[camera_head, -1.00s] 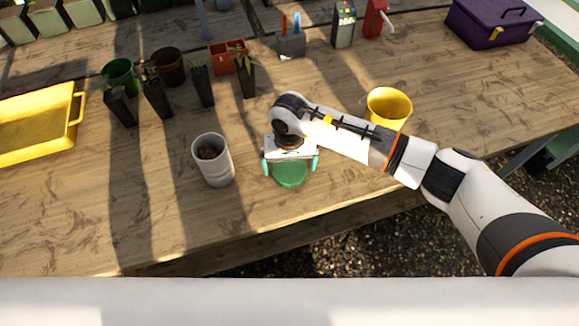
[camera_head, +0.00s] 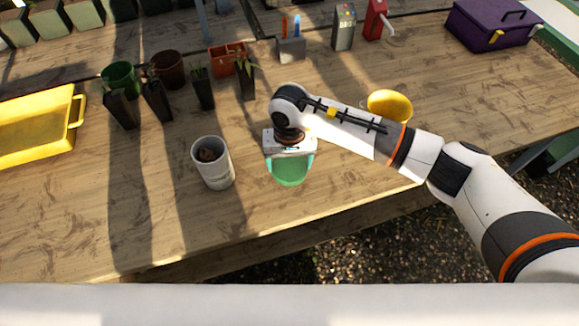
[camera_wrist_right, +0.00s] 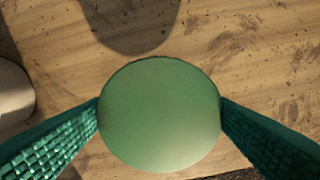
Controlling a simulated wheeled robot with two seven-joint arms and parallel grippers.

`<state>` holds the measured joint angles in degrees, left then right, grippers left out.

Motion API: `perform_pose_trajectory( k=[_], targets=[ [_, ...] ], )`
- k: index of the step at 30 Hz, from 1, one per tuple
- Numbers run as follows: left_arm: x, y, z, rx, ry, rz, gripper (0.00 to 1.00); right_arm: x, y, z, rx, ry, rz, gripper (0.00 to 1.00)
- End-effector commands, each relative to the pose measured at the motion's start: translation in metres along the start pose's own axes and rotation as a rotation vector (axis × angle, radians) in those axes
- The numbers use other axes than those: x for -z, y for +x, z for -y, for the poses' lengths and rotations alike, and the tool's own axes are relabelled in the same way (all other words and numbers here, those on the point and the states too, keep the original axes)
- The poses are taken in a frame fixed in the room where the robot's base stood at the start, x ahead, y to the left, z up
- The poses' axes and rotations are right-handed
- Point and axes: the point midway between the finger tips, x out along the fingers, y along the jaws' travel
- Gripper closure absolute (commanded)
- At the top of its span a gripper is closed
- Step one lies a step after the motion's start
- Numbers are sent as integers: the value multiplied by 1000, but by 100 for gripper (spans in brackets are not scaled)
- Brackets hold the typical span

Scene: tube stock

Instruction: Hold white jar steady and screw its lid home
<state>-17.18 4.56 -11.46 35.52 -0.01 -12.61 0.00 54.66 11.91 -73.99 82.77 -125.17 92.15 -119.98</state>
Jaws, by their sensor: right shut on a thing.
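The white jar (camera_head: 213,163) stands upright and open on the wooden table, with something brown visible inside. The round green lid (camera_head: 289,170) is to the right of the jar, apart from it. My right gripper (camera_head: 290,158) is above the lid, pointing down, with its fingers at the lid's sides. In the right wrist view the green lid (camera_wrist_right: 160,115) sits between the two teal ribbed fingers, which touch its left and right edges. The jar's pale edge (camera_wrist_right: 12,95) shows at the left of that view. My left gripper is not in view.
A yellow pot (camera_head: 390,105) stands behind my right forearm. Several dark plant pots (camera_head: 158,101) are behind the jar. A yellow tray (camera_head: 75,110) is at the left and a purple toolbox (camera_head: 490,25) at the back right. The table left of the jar is clear.

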Motion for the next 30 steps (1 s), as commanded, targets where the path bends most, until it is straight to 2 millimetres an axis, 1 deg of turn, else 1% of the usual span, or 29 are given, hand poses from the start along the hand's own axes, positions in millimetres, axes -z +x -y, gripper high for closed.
perform_pose_trajectory(
  k=[1,6,9,12,16,26,29,30],
  targets=[
    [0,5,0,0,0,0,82,-2,-10,0,0,-2,6,44],
    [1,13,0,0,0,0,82,-1,-44,0,0,-1,5,44],
    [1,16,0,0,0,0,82,-1,-59,0,1,-1,3,44],
    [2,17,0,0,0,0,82,0,-69,0,0,0,2,44],
    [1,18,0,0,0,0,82,0,-74,0,1,0,0,44],
    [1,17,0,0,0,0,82,0,-74,2,0,2,-1,44],
    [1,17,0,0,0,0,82,3,-74,13,-3,9,-2,44],
    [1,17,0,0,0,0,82,6,-75,22,-6,15,-3,44]
  ],
)
